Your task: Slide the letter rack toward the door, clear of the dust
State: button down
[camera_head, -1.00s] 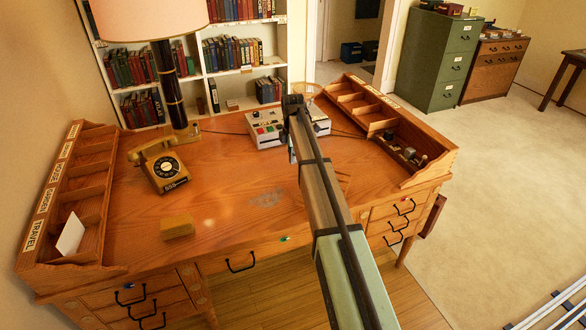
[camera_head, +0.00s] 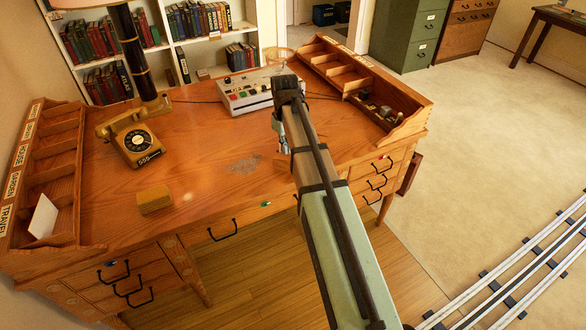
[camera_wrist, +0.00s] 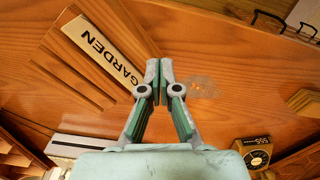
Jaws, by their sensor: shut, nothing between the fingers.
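The letter rack is a low wooden piece with slats and a GARDEN label (camera_wrist: 100,45), at upper left in the wrist view. In the head view my arm hides most of it; only a small wooden corner (camera_head: 282,162) shows. A grey dust patch (camera_head: 243,165) lies on the desk top, left of my arm; it also shows in the wrist view (camera_wrist: 203,87), to the right of the fingers. My gripper (camera_wrist: 160,64) is shut and empty, its tips between the rack's edge and the dust. I cannot tell whether they touch the rack.
A control box (camera_head: 248,95) with coloured buttons stands at the desk's back. A telephone (camera_head: 137,140) and a tan block (camera_head: 154,199) are at left. Pigeonhole units line the left (camera_head: 50,160) and right (camera_head: 400,108) edges. A doorway (camera_head: 300,18) is behind. Bare desk lies around the dust.

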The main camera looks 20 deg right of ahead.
aim_at(281, 161)
jog(key=s+f+m, duration=0.1)
jog(key=f+m, duration=0.2)
jog(key=m, duration=0.1)
jog(key=s+f+m+p, duration=0.1)
jog(key=f+m, duration=0.2)
jog(key=m, duration=0.1)
jog(key=s+f+m+p, duration=0.1)
jog(key=f+m, duration=0.3)
jog(key=shift+s+a+m, duration=0.15)
jog(key=shift+s+m, duration=0.15)
jog(key=shift+w+d+p, duration=0.45)
jog(key=shift+w+d, duration=0.35)
jog(key=shift+w, duration=0.2)
jog(key=shift+w+d+f, duration=0.1)
jog(key=shift+w+d, duration=0.45)
